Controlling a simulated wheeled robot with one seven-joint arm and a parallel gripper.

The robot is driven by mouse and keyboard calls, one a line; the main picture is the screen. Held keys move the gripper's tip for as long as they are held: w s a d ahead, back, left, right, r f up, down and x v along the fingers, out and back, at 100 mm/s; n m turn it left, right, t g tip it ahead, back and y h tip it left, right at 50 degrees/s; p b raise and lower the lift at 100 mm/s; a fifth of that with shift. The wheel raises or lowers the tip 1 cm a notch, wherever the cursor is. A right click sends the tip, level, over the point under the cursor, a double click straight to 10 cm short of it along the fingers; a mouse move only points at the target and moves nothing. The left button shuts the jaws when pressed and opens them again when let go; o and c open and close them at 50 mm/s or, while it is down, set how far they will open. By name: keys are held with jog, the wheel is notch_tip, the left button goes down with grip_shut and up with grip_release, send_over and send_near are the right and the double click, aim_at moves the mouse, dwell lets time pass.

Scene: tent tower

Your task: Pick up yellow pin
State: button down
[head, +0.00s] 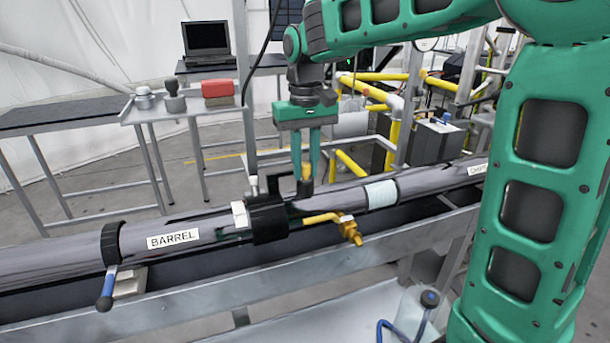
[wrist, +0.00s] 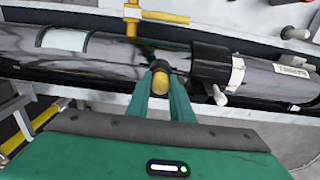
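The yellow pin (head: 306,172) stands upright at the dark fitting on the top of the grey barrel (head: 215,231). In the wrist view, its rounded yellow end (wrist: 160,83) shows between my fingertips, with a black part just beyond it. My gripper (head: 306,168) points down from above, its green fingers on either side of the pin. In the wrist view, my gripper (wrist: 161,82) has its fingers close together, and the pin fills the narrow gap between them. The pin's lower part is hidden in the fitting.
A black clamp (head: 268,219) with a white block is left of the pin. A yellow valve handle (head: 322,218) with a brass fitting (head: 350,230) sticks out at the near side. Yellow pipes (head: 393,118) stand behind. A red case (head: 217,88) lies on a side table.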

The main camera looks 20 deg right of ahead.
jog(key=shift+r, duration=0.1)
jog(key=shift+r, duration=0.6)
jog(key=r, duration=0.1)
jog(key=a+r, duration=0.1)
jog(key=r, duration=0.1)
jog(key=shift+r, duration=0.2)
jog(key=a+r, duration=0.6)
jog(key=a, duration=0.4)
jog(key=shift+a, duration=0.2)
